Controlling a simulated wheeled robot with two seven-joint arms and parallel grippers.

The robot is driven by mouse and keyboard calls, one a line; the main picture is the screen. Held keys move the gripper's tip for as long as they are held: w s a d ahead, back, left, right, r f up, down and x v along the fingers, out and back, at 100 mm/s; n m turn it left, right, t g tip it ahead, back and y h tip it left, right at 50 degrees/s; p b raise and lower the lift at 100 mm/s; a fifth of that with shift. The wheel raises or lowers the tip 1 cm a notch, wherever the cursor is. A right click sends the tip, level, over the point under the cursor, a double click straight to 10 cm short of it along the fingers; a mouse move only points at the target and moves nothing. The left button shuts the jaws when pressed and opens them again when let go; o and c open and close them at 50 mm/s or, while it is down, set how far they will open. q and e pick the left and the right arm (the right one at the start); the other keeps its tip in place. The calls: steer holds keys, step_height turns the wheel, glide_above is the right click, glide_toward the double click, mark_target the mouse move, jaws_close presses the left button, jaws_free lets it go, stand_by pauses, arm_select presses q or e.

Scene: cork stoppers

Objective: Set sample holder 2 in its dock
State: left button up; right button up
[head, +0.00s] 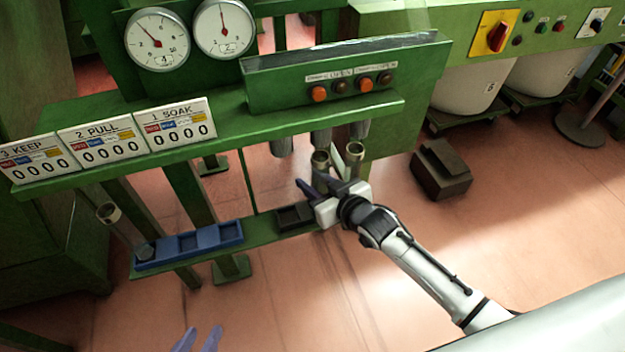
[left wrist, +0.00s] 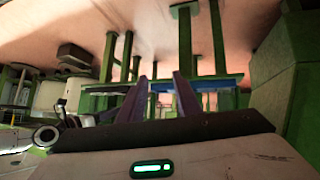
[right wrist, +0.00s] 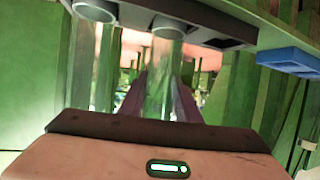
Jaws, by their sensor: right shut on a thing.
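My right gripper (head: 318,191) is shut around a clear glass tube with a metal collar (head: 320,158), a sample holder. In the right wrist view this tube (right wrist: 166,65) stands between the purple fingers, its grey base at a dark tray (right wrist: 215,38); I cannot tell whether it is seated or raised. A second tube (head: 355,152) is beside it. A third tube (head: 108,213) stands in the left pocket of the blue three-pocket tray (head: 190,258); the other pockets are empty. No number on the tubes is readable. My left gripper (head: 198,340) is open and empty, low in front.
The dark tray (head: 294,216) shows an empty left pocket. A green shelf (head: 230,130) with counters marked 1 SOAK, 2 PULL and 3 KEEP overhangs the trays. Dark cylinders (head: 282,146) hang below the button panel. There is free room between the trays and my left gripper.

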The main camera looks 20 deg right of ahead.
mark_target(324, 190)
steer(key=o, duration=1.1)
steer(key=shift+s, duration=0.1)
steer(key=p+v, duration=0.3)
steer(key=v, duration=0.6)
steer(key=shift+s+d+r+p, duration=0.15)
steer(key=shift+s+r+p, duration=0.15)
steer(key=shift+s, duration=0.2)
arm_select(q)
steer(key=shift+a+r, duration=0.2)
steer(key=shift+r, duration=0.55)
arm_select(e)
steer(key=shift+s+f, duration=0.1)
